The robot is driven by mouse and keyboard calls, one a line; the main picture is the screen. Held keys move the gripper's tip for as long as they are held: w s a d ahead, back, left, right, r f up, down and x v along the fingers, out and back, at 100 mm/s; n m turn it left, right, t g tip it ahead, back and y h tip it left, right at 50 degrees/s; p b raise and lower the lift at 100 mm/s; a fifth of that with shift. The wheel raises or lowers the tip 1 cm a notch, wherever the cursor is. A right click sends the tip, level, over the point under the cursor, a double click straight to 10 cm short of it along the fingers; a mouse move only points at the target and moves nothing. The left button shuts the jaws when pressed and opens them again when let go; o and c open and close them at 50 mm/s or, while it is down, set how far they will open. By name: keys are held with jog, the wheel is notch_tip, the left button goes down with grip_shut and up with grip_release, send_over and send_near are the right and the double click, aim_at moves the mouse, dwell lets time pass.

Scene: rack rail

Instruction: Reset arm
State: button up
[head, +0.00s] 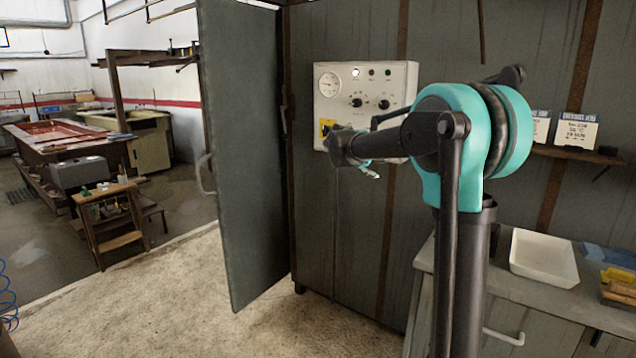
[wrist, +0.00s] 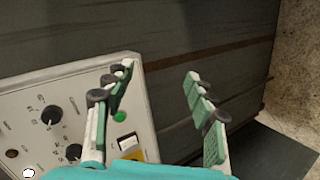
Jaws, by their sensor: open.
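My gripper (wrist: 165,105) is open in the wrist view, with its two green and grey fingers spread apart and nothing between them. In the head view my arm reaches left toward the control panel (head: 385,76), and the gripper is mostly hidden behind the dark arm link. Only a small teal and white tip (head: 370,174) shows below the link.
The panel has a gauge (head: 329,84), knobs and lamps, and hangs on a grey metal wall (head: 350,30). A grey door (head: 245,150) stands open at left. A white tray (head: 543,258) sits on the bench at right. A shelf (head: 580,153) holds small cards. Floor (head: 200,300) at front left is clear.

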jog(key=s+d+f+m+g+y, duration=0.2)
jog(key=s+f, duration=0.7)
jog(key=s, duration=0.3)
jog(key=s+d+f+m+g+y, duration=0.1)
jog(key=s+f+m+y, duration=0.1)
jog(key=s+f, duration=0.85)
jog(key=s+a+f+m+g+y, duration=0.1)
jog(key=s+a+f+y, duration=0.1)
jog(key=s+f, duration=0.4)
jog(key=s+a+f+m+y, duration=0.1)
jog(key=s+f, duration=0.6)
jog(key=s, duration=0.7)
jog(key=shift+s+a+g+y, duration=0.4)
jog(key=shift+a+y, duration=0.4)
jog(key=shift+a, duration=0.25)
